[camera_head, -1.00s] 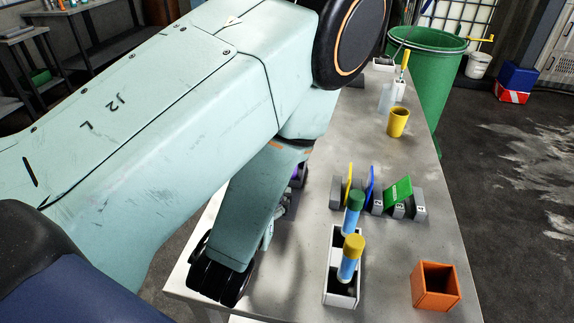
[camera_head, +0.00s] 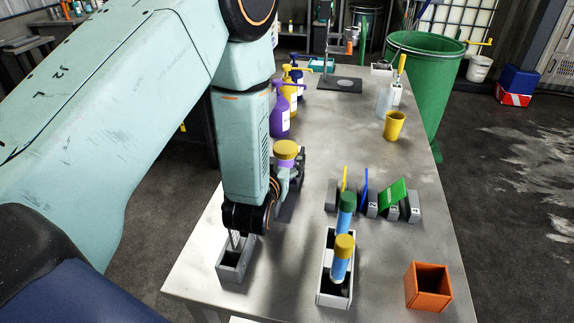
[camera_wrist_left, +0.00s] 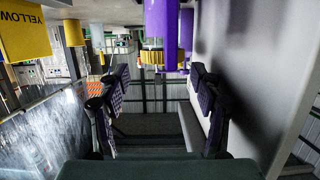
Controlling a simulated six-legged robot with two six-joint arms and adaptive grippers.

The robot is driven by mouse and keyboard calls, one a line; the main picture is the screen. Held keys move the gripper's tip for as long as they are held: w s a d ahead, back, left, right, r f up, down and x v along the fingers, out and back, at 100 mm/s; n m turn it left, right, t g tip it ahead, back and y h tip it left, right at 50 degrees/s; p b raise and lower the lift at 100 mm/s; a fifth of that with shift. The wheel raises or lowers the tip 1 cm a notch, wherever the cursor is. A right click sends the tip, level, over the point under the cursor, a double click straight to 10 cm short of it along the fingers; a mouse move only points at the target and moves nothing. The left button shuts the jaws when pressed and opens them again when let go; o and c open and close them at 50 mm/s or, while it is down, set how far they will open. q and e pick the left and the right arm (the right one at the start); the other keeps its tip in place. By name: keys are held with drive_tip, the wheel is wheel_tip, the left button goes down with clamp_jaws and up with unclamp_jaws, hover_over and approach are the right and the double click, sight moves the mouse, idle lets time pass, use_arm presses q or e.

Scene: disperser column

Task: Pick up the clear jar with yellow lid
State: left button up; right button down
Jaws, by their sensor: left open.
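A jar with a yellow lid (camera_head: 285,149) and a purple band below it stands on the table beside my left arm in the head view. Its lower part is hidden by my arm and gripper. My left gripper (camera_head: 291,180) is close to it, partly hidden behind my own wrist. In the left wrist view the gripper (camera_wrist_left: 160,84) is open, with nothing between its fingers. A yellow rim (camera_wrist_left: 150,57) with purple by it shows beyond the fingertips; I cannot tell for sure that it is the jar. My right gripper is not in view.
Purple and yellow pump bottles (camera_head: 280,112) stand behind the jar. A grey box (camera_head: 236,262) sits below my wrist. A white rack (camera_head: 324,290) with yellow- and green-capped tubes, an orange box (camera_head: 428,288) and a yellow cup (camera_head: 394,126) are to the right.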

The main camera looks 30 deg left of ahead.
sight(283, 155)
use_arm(q)
drive_tip(key=x, duration=0.4)
drive_tip(key=shift+w+a+f, duration=0.1)
drive_tip(key=shift+a+f, duration=0.05)
drive_tip(key=shift+a, duration=0.25)
drive_tip(key=shift+w+d, duration=0.2)
drive_tip(key=shift+w, duration=0.25)
drive_tip(key=shift+a+f, duration=0.15)
drive_tip(key=shift+a, duration=0.05)
drive_tip(key=shift+d, duration=0.2)
drive_tip(key=c, duration=0.8)
drive_tip(key=shift+a, duration=0.2)
drive_tip(key=c, duration=0.4)
drive_tip(key=shift+d, duration=0.15)
drive_tip(key=shift+c, duration=0.7)
